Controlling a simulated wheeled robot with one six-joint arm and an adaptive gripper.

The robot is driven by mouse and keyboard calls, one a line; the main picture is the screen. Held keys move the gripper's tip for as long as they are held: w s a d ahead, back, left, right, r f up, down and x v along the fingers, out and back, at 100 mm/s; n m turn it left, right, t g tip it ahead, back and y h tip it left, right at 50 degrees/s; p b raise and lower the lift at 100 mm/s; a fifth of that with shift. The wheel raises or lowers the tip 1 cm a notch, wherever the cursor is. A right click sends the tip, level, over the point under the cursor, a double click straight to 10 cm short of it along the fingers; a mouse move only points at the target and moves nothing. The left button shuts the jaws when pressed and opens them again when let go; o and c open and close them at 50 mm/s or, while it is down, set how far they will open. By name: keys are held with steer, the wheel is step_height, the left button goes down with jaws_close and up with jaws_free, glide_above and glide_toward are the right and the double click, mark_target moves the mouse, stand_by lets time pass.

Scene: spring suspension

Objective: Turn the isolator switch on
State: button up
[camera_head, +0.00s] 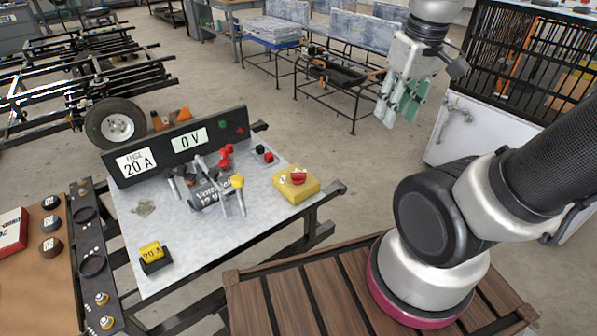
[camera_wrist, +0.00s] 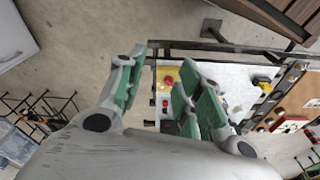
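The isolator switch is a yellow box (camera_head: 295,190) with a red knob (camera_head: 298,177) on top, at the right end of the grey bench top (camera_head: 180,245). The red knob also shows in the wrist view (camera_wrist: 168,80), between my fingers. Marks beside the knob are too small to read. My gripper (camera_head: 398,108) hangs in the air behind and right of the bench, well apart from the switch. Its green-padded fingers are spread and empty; they also show in the wrist view (camera_wrist: 165,68). A display (camera_head: 188,139) on the black back panel reads 0 V.
Several tools with red and yellow ends (camera_head: 222,180) stand in a 12 V holder on the bench. A yellow 20 A fuse (camera_head: 152,252) sits at the front left. Red and black terminals (camera_head: 264,154) are behind the switch. A wooden slatted surface (camera_head: 290,305) lies in front.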

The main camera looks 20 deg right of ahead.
steer(key=w+a+f+n+g, duration=0.3)
steer(key=w+a+f, duration=0.2)
steer(key=w+f, duration=0.45)
steer(key=n+t, duration=0.1)
steer(key=n, duration=0.7)
glide_above(298, 172)
steer(key=f, duration=1.5)
steer(key=shift+s+d+f, duration=0.1)
steer(key=shift+s, duration=0.2)
steer(key=shift+w+f+n, duration=0.15)
steer(key=shift+w+n, duration=0.1)
steer(key=shift+n, duration=0.15)
step_height(298, 172, down, 8)
steer(key=shift+r, duration=0.2)
jaws_close()
